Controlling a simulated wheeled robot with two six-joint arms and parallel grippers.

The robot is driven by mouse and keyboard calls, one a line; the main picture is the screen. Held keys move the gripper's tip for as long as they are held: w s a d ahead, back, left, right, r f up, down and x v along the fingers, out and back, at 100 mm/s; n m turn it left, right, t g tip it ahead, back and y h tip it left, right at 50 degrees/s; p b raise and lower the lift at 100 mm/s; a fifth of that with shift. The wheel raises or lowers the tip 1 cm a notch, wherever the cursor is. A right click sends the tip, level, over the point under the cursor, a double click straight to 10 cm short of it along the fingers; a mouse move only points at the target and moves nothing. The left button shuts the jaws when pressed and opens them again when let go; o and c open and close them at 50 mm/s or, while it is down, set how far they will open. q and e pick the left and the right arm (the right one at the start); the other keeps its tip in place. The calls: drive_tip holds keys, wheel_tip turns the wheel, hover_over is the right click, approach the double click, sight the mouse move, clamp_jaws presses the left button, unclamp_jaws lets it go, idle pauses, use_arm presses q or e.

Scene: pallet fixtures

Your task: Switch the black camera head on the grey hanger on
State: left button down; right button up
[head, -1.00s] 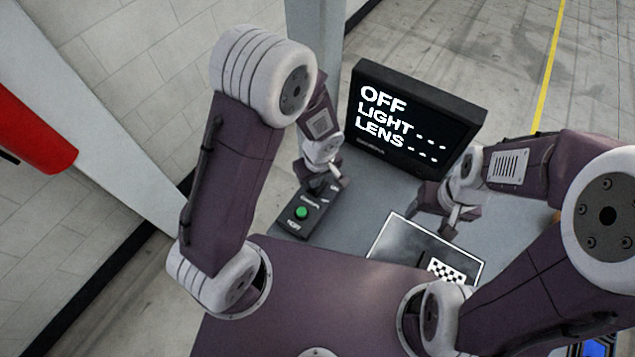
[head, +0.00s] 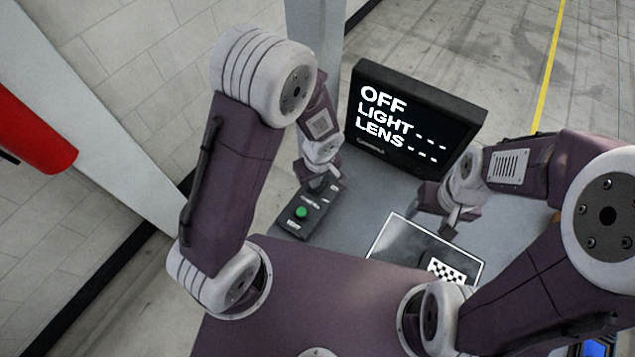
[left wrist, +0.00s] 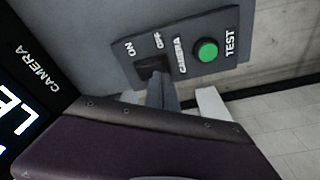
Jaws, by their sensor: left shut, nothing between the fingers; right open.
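The control box (head: 291,226) is a dark plate with a round green button (head: 302,212). In the left wrist view the box (left wrist: 222,25) is labelled ON, OFF, CAMERA and TEST, and a dark switch (left wrist: 147,67) sits by ON and OFF. My left gripper (head: 318,184) is shut and empty, its tips at the switch in the left wrist view (left wrist: 160,92); I cannot tell whether they touch it. The monitor (head: 413,122) reads OFF, with dashes after LIGHT and LENS. My right gripper (head: 447,222) is open. I cannot make out the camera head or hanger.
A framed plate with a checkered patch (head: 450,269) lies on the grey table below my right gripper. A red cylinder (head: 35,130) is at the far left.

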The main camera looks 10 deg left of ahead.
use_arm(q)
drive_tip(key=shift+f+b, duration=1)
drive_tip(key=shift+b, duration=0.15)
idle(0.6)
drive_tip(key=shift+r, duration=0.1)
wheel_tip(320, 180, up, 7)
drive_tip(key=p, duration=0.5)
idle(0.4)
